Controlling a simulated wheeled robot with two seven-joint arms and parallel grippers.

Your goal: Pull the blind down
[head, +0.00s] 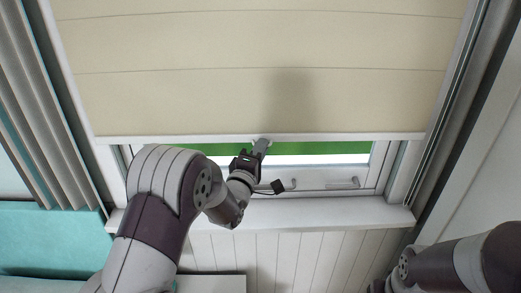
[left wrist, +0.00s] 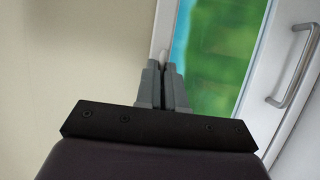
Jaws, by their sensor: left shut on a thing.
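The cream blind (head: 180,98) hangs over most of the window, with its white bottom bar (head: 350,136) a little above the lower window frame. A narrow strip of glass shows below the bar. My left gripper (head: 262,146) is at the middle of the bar, shut on the small tab at its lower edge. In the left wrist view the gripper's fingers (left wrist: 164,82) are closed together, with a small pale tip of the tab (left wrist: 163,57) between them. The blind (left wrist: 75,60) fills the left of that view. My right arm shows at the lower right; its gripper is out of view.
The window sill (head: 330,213) runs below the window. A grey curtain (head: 45,110) hangs at the left, above teal cushioning (head: 45,240).

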